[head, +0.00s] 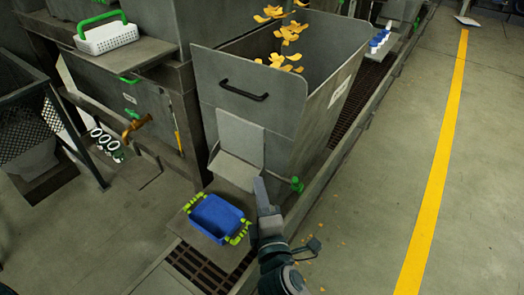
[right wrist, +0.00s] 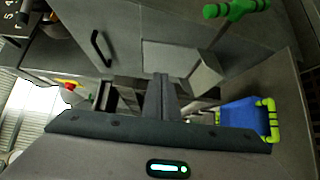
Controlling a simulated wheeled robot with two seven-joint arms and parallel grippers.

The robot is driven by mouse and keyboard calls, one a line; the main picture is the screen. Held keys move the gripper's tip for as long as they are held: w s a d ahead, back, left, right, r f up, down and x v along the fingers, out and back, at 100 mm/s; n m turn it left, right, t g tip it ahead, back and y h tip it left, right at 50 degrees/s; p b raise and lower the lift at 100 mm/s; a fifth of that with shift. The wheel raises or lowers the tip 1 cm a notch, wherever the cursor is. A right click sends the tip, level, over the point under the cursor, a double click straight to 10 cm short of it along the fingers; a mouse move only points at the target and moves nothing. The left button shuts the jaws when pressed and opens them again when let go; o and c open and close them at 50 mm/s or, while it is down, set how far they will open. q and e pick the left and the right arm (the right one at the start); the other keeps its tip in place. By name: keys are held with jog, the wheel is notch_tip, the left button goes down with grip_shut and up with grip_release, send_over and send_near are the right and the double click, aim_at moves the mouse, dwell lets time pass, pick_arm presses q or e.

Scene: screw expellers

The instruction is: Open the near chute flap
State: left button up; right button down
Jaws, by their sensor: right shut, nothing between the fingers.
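The grey hopper (head: 207,85) has a chute low on its front, with a light grey flap plate (head: 240,134) flat against the wall above a jutting lip (head: 232,170). I cannot tell whether the flap is open or shut. In the right wrist view, the plate (right wrist: 170,57) and lip (right wrist: 201,78) lie just beyond my fingers. A green T-shaped handle (head: 296,184) is right of the chute; it also shows in the right wrist view (right wrist: 237,10). My right gripper (head: 260,182) is shut and empty, below and right of the lip, apparently apart from it. My left gripper is out of view.
A blue crate (head: 216,217) with yellow-green handles sits on a plate below the chute. A black handle (head: 244,91) is on the hopper's front. Orange flakes (head: 288,30) show at the hopper's top. A brass tap (head: 137,125) is to the left. The right floor is open.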

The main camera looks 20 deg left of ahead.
dwell(0.3)
send_near(260, 141)
jog(key=w+a, duration=0.3)
jog(key=shift+w+d+b, duration=0.25)
jog(key=shift+w+b, duration=0.15)
jog(key=shift+w, duration=0.6)
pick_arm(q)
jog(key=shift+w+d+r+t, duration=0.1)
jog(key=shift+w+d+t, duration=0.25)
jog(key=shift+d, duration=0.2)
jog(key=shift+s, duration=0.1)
